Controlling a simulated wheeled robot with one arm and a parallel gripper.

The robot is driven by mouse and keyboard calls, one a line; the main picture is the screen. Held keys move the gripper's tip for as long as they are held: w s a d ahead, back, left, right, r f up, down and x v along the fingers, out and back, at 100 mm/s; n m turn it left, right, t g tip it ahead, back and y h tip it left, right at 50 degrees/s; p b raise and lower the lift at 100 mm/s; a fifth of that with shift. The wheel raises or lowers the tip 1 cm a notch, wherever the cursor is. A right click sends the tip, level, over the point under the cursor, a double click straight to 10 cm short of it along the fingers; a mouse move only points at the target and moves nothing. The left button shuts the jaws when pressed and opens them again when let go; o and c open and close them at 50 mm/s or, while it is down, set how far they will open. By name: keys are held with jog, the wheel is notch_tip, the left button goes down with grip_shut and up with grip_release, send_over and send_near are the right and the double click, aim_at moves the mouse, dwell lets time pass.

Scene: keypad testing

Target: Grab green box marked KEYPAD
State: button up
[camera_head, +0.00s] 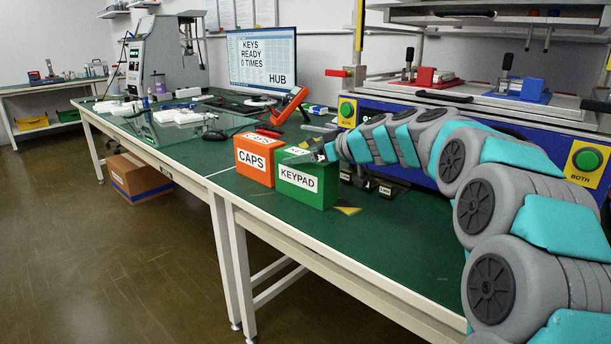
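The green box marked KEYPAD (308,186) stands on the green bench top near its front edge. An orange box marked CAPS (254,158) stands close to its left. My gripper (318,154) is at the upper right of the green box, at the end of my grey and teal arm, which curves in from the right. The gripper is small and partly hidden by the arm, so its fingers and its grip on the box cannot be made out.
A blue press machine (368,112) with green buttons stands behind. A monitor (262,62) and a red-orange tool (290,106) are farther back. A cardboard box (140,178) sits under the bench.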

grip_shut()
dwell(0.8)
